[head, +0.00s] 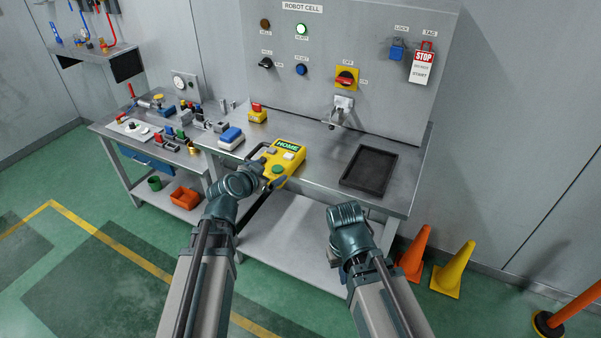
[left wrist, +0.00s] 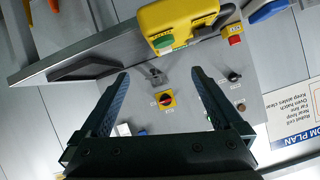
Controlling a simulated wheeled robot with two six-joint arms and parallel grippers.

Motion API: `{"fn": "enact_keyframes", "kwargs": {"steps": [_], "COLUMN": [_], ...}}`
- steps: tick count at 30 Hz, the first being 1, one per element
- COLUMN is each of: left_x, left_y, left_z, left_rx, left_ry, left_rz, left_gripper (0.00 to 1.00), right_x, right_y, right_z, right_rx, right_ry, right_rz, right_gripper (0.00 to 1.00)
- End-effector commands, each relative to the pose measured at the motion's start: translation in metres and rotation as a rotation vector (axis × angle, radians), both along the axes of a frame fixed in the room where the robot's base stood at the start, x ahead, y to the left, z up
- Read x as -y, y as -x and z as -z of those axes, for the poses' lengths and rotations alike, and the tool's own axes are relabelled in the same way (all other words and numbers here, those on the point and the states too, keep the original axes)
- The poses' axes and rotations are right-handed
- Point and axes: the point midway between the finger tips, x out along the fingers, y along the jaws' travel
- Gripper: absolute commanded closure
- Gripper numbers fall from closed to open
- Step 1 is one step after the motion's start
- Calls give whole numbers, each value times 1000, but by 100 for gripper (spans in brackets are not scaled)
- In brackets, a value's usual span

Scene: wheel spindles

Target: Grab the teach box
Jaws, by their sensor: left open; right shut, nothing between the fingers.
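The teach box is a yellow box (head: 291,157) with a green HOME screen and a green button, lying on the steel bench. It also shows in the left wrist view (left wrist: 172,15) at the top edge, partly cut off. My left gripper (head: 268,176) is at the box's near left side in the head view. In the left wrist view its fingers (left wrist: 160,72) are spread, with the box above them and nothing between them. Whether a finger touches the box I cannot tell. My right gripper (head: 346,213) is shut and empty at the bench's front edge, its fingertips mostly hidden.
A black tray (head: 345,183) lies right of the box. A blue-and-white box (head: 231,137) and a small yellow box with a red top (head: 257,113) are to the left and behind. The ROBOT CELL panel (head: 330,90) stands behind. Bare bench lies between box and tray.

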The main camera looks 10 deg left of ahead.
Motion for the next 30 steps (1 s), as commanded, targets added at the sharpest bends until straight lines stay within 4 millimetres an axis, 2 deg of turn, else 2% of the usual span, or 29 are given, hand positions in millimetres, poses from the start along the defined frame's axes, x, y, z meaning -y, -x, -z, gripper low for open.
{"fn": "enact_keyframes", "kwargs": {"steps": [6,10,22,30], "left_x": [-2,1,17,18], "left_y": [-3,-13,-73,-78], "left_z": [0,6,38,39], "left_rx": [8,7,6,6], "left_ry": [-3,-3,-3,-3], "left_rz": [-3,-3,-2,-2], "left_gripper": [0,0,0,0], "right_x": [0,0,0,0], "right_y": [0,0,0,0], "right_z": [2,8,39,40], "right_rx": [0,0,0,0], "right_ry": [0,0,0,0], "right_rz": [0,0,0,0], "right_gripper": [100,100,100,100]}}
